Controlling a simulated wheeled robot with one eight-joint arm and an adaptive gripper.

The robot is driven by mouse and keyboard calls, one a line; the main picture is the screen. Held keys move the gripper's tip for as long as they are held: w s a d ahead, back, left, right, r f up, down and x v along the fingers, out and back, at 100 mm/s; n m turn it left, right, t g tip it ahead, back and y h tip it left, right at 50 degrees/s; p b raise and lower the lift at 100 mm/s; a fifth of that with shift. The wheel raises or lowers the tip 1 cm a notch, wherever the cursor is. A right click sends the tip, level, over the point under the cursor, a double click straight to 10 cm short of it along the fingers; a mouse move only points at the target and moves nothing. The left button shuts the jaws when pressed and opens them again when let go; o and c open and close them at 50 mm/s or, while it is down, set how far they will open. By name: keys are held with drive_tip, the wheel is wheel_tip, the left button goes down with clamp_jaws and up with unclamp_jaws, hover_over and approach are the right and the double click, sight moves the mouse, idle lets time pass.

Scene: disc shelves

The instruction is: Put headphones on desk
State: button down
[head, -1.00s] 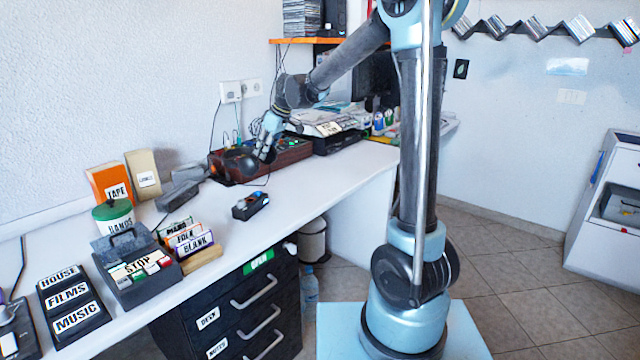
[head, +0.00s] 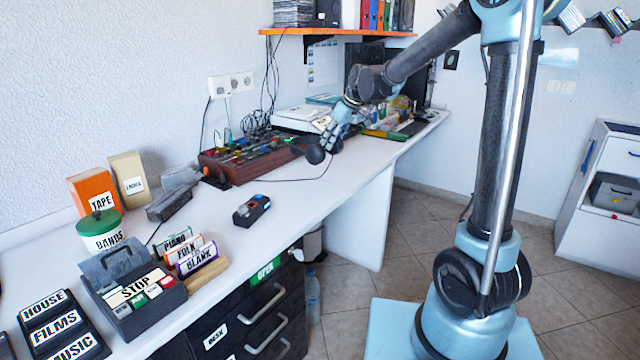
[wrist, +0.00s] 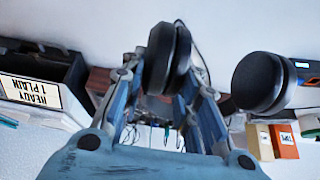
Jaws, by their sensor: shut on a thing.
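My gripper (head: 327,144) is shut on the black headphones (head: 315,154), over the white desk (head: 290,200) just right of the mixer. In the wrist view, one dark round ear cup (wrist: 168,60) sits between the fingers of my gripper (wrist: 160,85). A second dark round cup (wrist: 258,82) shows to the right of the fingers, apparently the other side of the headphones. A thin cable trails from near the gripper. I cannot tell whether the headphones touch the desk.
The mixer (head: 240,168) stands at the wall, left of the headphones. A small black device (head: 251,210) lies on the desk in front. Label boxes (head: 130,290) fill the near left end. An orange shelf (head: 335,31) hangs above.

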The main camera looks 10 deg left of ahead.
idle(0.3)
drive_tip(key=shift+f, duration=5.05)
drive_tip(key=c, duration=1.2)
unclamp_jaws()
drive_tip(key=shift+r, duration=0.1)
